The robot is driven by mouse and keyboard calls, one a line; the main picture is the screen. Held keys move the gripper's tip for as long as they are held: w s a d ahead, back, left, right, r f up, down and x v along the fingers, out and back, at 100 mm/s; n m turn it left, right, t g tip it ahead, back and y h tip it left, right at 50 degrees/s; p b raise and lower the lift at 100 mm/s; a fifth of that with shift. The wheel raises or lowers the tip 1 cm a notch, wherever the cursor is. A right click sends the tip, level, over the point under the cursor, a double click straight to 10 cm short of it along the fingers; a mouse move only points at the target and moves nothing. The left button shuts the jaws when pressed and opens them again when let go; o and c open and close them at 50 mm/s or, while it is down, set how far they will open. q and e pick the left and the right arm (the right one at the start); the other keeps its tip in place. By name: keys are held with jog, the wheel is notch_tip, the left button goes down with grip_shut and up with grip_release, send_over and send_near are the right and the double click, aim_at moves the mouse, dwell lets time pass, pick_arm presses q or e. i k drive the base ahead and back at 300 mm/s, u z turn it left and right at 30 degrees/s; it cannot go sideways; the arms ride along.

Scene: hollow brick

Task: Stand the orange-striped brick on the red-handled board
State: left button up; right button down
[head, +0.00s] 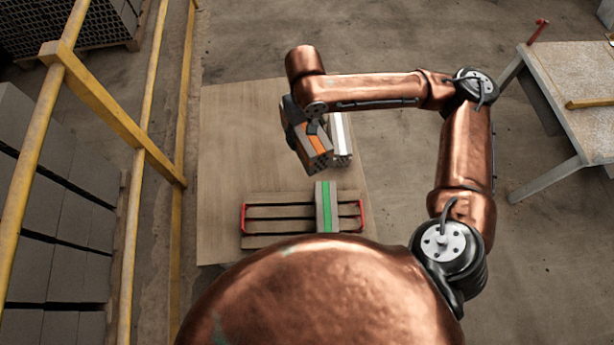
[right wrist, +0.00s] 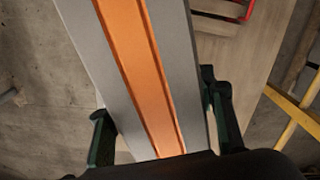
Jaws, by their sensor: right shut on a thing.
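The orange-striped brick (head: 317,146) is grey with an orange band. My right gripper (head: 306,126) is shut on it and holds it tilted, beyond the board in the head view. In the right wrist view the brick (right wrist: 136,62) runs between the two fingers of the right gripper (right wrist: 162,118). The red-handled board (head: 280,211) is slatted wood with a red handle at each end. It lies nearer to me. A green-striped brick (head: 326,206) rests across its right part; its left part is bare. My left gripper is not in view.
A white-striped brick (head: 341,138) is just right of the held brick in the head view. A wooden sheet (head: 228,140) lies under the board. Yellow railings (head: 110,105) and stacked blocks (head: 60,210) stand left. A table (head: 575,110) stands right.

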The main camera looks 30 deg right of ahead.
aim_at(280, 220)
jog(key=z, duration=0.6)
jog(key=k, duration=1.05)
jog(key=u, duration=1.05)
jog(key=i, duration=0.5)
